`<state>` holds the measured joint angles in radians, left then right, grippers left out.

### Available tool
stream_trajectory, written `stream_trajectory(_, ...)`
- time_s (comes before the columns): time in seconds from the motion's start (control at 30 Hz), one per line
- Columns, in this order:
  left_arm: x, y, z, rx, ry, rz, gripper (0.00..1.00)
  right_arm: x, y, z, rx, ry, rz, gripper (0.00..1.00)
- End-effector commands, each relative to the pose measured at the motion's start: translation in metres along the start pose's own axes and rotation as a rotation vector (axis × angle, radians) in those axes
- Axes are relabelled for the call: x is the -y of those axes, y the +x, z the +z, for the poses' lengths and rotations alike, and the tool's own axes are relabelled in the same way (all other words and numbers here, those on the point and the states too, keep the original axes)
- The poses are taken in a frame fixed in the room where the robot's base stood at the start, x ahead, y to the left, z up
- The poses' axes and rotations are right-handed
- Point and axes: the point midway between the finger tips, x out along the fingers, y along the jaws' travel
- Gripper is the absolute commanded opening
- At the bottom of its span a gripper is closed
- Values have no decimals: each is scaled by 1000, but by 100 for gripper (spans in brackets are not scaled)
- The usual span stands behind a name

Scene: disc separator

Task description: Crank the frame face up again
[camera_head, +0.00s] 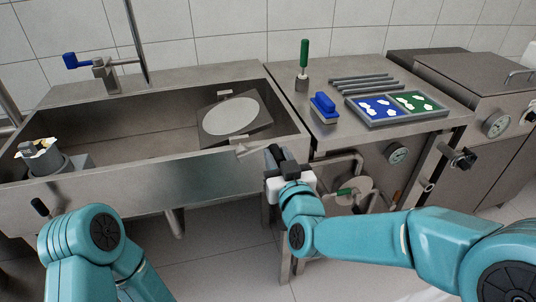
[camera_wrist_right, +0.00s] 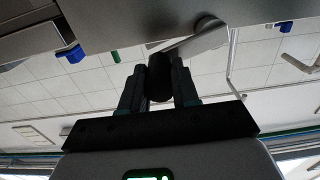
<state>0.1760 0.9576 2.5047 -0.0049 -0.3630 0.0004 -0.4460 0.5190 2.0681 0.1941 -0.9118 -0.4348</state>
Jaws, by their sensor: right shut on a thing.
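The frame (camera_head: 257,132) is a dark grey square plate at the right end of the sink basin, carrying a pale round disc (camera_head: 231,116). The pale side of the disc shows in the head view. The crank arm (camera_head: 254,148) sticks out at the basin's front right corner; it is also in the wrist view (camera_wrist_right: 197,40). My right gripper (camera_head: 279,155) is shut on the black crank handle (camera_wrist_right: 159,77), which sits between both fingers in the wrist view. My left arm shows at the lower left, but its gripper jaws cannot be made out.
A metal cup (camera_head: 47,163) with scraps stands at the basin's left end. A blue-handled tap (camera_head: 104,74) is behind. On the right counter are a blue brush (camera_head: 323,108), a green-handled tool (camera_head: 304,60) and a tray (camera_head: 401,119) with blue and green compartments.

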Motion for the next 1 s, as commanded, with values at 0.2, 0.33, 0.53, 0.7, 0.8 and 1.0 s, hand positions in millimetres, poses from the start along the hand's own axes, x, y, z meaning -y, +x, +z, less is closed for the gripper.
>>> stream_trajectory(0.2, -5, -14, 0, 0, 0, 0, 69, 12, 0, -25, -15, -3, -7, 0)
stream_trajectory(0.33, -8, -22, 0, 0, 0, 0, 69, 23, 0, -38, -14, -2, -9, 0)
stream_trajectory(0.53, -10, -27, 0, 0, 0, 0, 69, 36, 0, -43, -11, -2, -10, 0)
stream_trajectory(0.7, -12, -32, 1, 0, 0, 0, 69, 53, -1, -49, -8, -3, -12, 0)
stream_trajectory(0.8, -12, -32, 1, 0, 0, 0, 69, 60, 0, -48, -6, -2, -12, 0)
stream_trajectory(1.0, -12, -34, 1, 0, 0, 0, 69, 82, -1, -46, -3, -3, -12, 0)
